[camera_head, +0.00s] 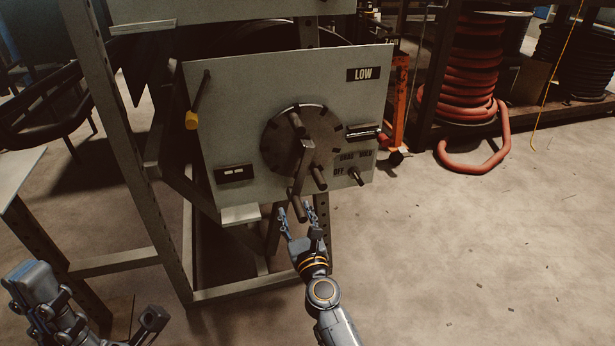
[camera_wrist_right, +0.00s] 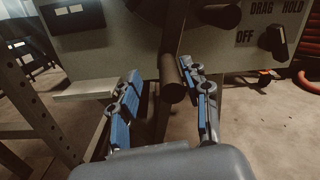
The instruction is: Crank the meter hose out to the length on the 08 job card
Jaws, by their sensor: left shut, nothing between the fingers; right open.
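A dark round crank disc (camera_head: 302,142) with stubby pegs is on the grey panel (camera_head: 235,105). A crank arm runs down from its hub to a dark cylindrical handle (camera_head: 299,208). My right gripper (camera_head: 298,211) is open around the handle's free end. In the right wrist view the handle (camera_wrist_right: 172,82) lies between the blue-padded fingers (camera_wrist_right: 164,88), nearer the right one, with no clear grip. My left gripper (camera_head: 30,277) is shut and empty at the lower left, far from the panel. I cannot make out the 08 job card or the meter hose.
Metal frame posts (camera_head: 118,120) stand left. A red hose coil (camera_head: 470,75) is at right. Floor is clear at lower right.

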